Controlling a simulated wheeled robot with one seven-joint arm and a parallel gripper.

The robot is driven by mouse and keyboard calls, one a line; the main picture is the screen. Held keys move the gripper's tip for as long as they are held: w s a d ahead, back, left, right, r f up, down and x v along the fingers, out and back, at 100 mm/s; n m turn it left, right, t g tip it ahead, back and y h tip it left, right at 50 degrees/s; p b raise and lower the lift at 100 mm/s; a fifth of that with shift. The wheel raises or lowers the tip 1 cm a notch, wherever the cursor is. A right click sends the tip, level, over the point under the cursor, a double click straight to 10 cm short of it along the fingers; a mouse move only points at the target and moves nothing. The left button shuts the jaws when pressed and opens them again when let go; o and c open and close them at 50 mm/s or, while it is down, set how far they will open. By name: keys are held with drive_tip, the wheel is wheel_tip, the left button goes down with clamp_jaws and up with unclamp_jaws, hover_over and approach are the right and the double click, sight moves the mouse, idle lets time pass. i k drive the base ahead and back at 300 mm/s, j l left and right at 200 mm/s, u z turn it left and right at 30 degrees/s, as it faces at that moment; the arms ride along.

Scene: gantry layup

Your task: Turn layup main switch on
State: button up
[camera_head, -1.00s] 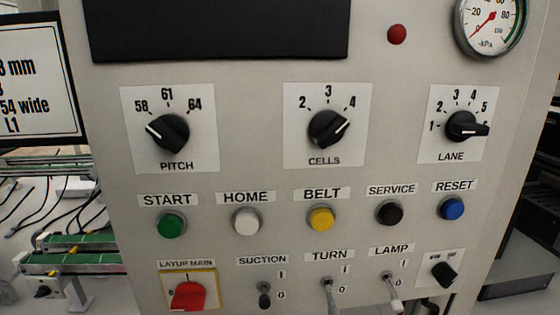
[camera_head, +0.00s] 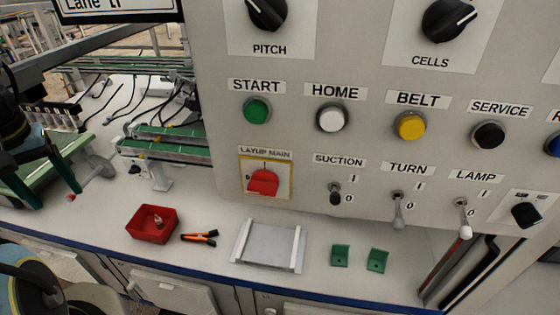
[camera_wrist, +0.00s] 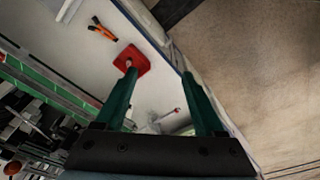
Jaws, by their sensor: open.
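The layup main switch is a red rotary knob (camera_head: 263,182) on a yellow-bordered plate, low on the left of the grey panel. A mark shows above it and another at its left; I cannot tell which one the knob points to. My gripper (camera_head: 57,197) is at the far left of the head view, over the bench and well apart from the panel. Its two dark green fingers also show in the wrist view (camera_wrist: 158,74), spread open with nothing between them. The switch is not visible in the wrist view.
A red tray (camera_head: 140,232), orange-handled pliers (camera_head: 200,237), a grey plate (camera_head: 268,248) and two green brackets (camera_head: 340,256) lie on the bench below the panel. Toggle switches stick out right of the knob. Green rails (camera_head: 170,145) stand left of the panel.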

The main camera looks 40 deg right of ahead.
sight(262, 182)
drive_tip(key=k+u, duration=0.15)
drive_tip(key=u, duration=0.3)
drive_tip(key=k+l+u, duration=0.1)
drive_tip(key=u, duration=0.35)
drive_tip(key=k+j+u, duration=0.2)
drive_tip(key=k, duration=0.25)
drive_tip(key=k+j+u, duration=0.15)
drive_tip(key=k, duration=0.3)
drive_tip(key=k+j+u, duration=0.2)
drive_tip(key=k, duration=0.25)
drive_tip(key=k+j, duration=0.35)
